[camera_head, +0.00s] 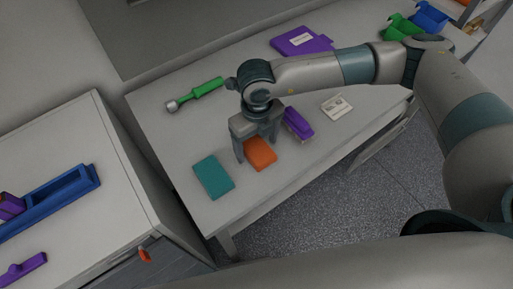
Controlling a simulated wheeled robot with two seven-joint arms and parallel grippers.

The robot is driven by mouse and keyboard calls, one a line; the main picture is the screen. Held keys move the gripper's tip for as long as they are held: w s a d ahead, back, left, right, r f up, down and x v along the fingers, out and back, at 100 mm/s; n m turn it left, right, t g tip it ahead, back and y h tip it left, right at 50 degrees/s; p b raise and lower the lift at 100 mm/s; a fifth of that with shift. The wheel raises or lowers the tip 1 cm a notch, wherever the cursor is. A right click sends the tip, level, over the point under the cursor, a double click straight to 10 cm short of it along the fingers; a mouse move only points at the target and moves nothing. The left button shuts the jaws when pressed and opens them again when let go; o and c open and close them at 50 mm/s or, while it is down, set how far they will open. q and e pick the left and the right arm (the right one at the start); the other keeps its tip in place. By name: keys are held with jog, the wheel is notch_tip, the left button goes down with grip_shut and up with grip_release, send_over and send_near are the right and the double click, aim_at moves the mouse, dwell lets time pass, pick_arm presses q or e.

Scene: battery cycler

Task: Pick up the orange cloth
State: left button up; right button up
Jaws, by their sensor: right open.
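The orange cloth (261,154) is a small folded rectangle lying on the grey table near its front edge. My right gripper (258,156) points down over the cloth, with its fingers spread around or just above it. The gripper is open. It covers the cloth's far part, and I cannot tell whether the fingertips touch the cloth or the table. My left gripper does not show in the head view.
A teal cloth (213,177) lies left of the orange one. A purple brush-like object (298,122) is close on the right, with a white card (336,107) beyond it. A green-handled tool (195,95) and purple folder (301,41) lie farther back.

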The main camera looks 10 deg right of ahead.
aim_at(257, 148)
jog(key=c, duration=1.2)
jog(key=shift+o, duration=0.2)
jog(key=shift+r+b, duration=0.7)
jog(key=shift+r, duration=0.1)
notch_tip(257, 148, up, 2)
jog(key=shift+s+r+b, duration=0.1)
jog(key=shift+r+b, duration=0.1)
jog(key=shift+b, duration=0.55)
jog(key=s+d+r, duration=0.4)
jog(key=s+r, duration=0.3)
jog(key=s, duration=0.3)
jog(key=shift+s+p, duration=0.35)
jog(key=shift+p, duration=0.05)
